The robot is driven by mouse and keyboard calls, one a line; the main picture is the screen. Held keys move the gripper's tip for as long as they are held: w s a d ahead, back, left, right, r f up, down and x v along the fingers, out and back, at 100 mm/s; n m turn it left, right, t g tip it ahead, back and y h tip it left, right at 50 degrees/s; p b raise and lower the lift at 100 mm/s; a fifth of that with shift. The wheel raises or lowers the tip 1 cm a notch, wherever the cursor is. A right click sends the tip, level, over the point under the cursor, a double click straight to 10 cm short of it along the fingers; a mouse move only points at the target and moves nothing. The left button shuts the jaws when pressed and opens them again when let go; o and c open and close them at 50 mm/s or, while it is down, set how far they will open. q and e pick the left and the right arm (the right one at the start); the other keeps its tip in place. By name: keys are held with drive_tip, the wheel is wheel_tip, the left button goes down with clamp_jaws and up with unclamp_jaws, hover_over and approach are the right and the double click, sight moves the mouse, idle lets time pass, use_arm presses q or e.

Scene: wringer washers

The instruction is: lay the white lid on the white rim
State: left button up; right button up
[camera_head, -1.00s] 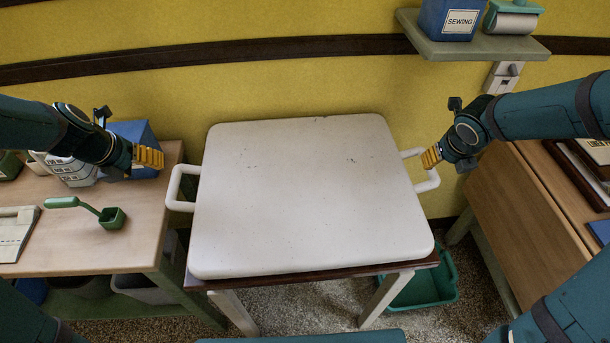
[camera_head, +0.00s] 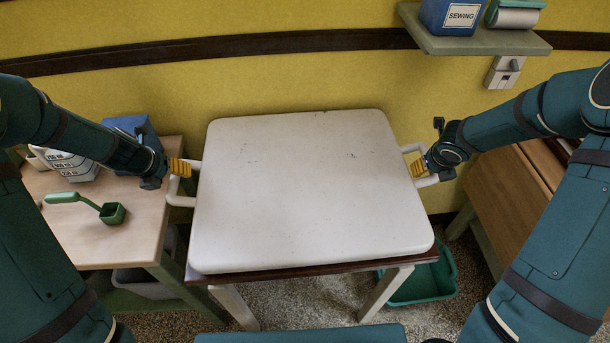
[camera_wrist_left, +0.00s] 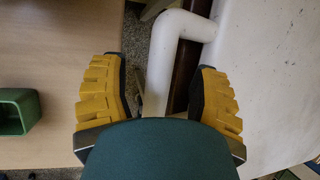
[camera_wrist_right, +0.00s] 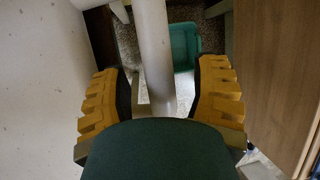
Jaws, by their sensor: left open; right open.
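The white lid (camera_head: 305,190) is a large flat panel with rounded corners and a few dark specks. It lies on a small dark-topped table (camera_head: 310,268) with pale legs. A white loop handle sticks out on each side, the left handle (camera_head: 181,201) and the right handle (camera_head: 429,181). My left gripper (camera_wrist_left: 160,95) is open, its yellow fingers on either side of the left handle's bar. My right gripper (camera_wrist_right: 160,95) is open, with the right handle's bar (camera_wrist_right: 155,50) between its fingers. Neither gripper is closed on a handle. I cannot see the white rim.
A wooden table (camera_head: 130,230) on the left bears a green scoop (camera_head: 111,213) and a blue box. A wooden cabinet (camera_head: 510,200) stands on the right. A green bin (camera_head: 425,283) sits on the floor. A wall shelf (camera_head: 470,42) holds a sewing box.

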use_arm(q)
drive_tip(key=shift+x, duration=1.05)
use_arm(e)
drive_tip(key=shift+x, duration=1.05)
use_arm(q)
drive_tip(key=shift+o, duration=0.2)
use_arm(e)
drive_tip(key=shift+o, duration=0.2)
use_arm(q)
clamp_jaws()
use_arm(e)
clamp_jaws()
use_arm(q)
drive_tip(key=shift+w+r, duration=0.1)
use_arm(e)
drive_tip(key=shift+w+r, duration=0.1)
drive_tip(key=shift+w, duration=0.05)
